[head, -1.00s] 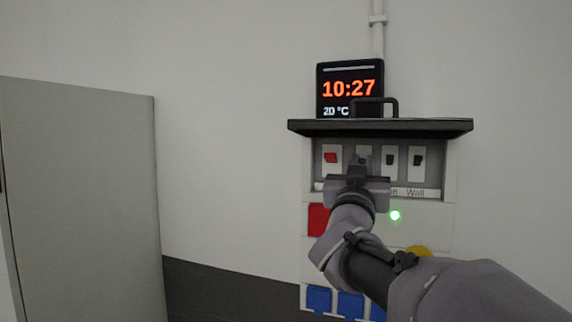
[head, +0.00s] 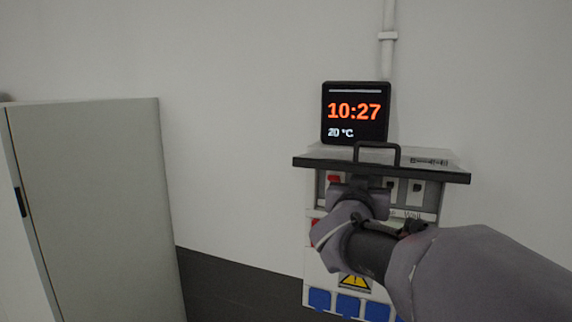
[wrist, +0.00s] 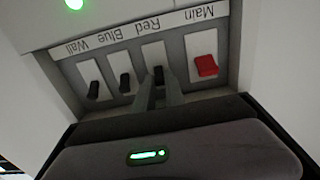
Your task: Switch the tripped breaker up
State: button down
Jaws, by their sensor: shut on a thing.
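The breaker box (head: 430,215) is on the wall, with a row of switches under its raised cover. The wrist view shows it upside down, with the red Main switch (wrist: 206,66) at right, then the black switches of Red (wrist: 158,74), Blue (wrist: 125,83) and Wall (wrist: 93,90). My gripper (wrist: 160,90) is at the Red breaker, its narrow fingers shut on that black switch and partly hiding it. All the levers appear to sit toward the top of their plates. In the head view my gripper (head: 360,183) covers the Red breaker.
The open cover (head: 430,172) with its handle juts out just above my gripper. A clock (head: 355,112) showing 10:27 stands behind it. Blue sockets (head: 348,305) and a warning sign (head: 355,282) are below. A grey cabinet (head: 90,200) stands at left. A green light (wrist: 75,4) glows on the panel.

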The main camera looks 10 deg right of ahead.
jog(key=shift+r, duration=0.1)
jog(key=c, duration=1.4)
grip_release()
jog(key=b+v, duration=0.2)
jog(key=v, duration=1.5)
jog(key=shift+s+a, duration=0.2)
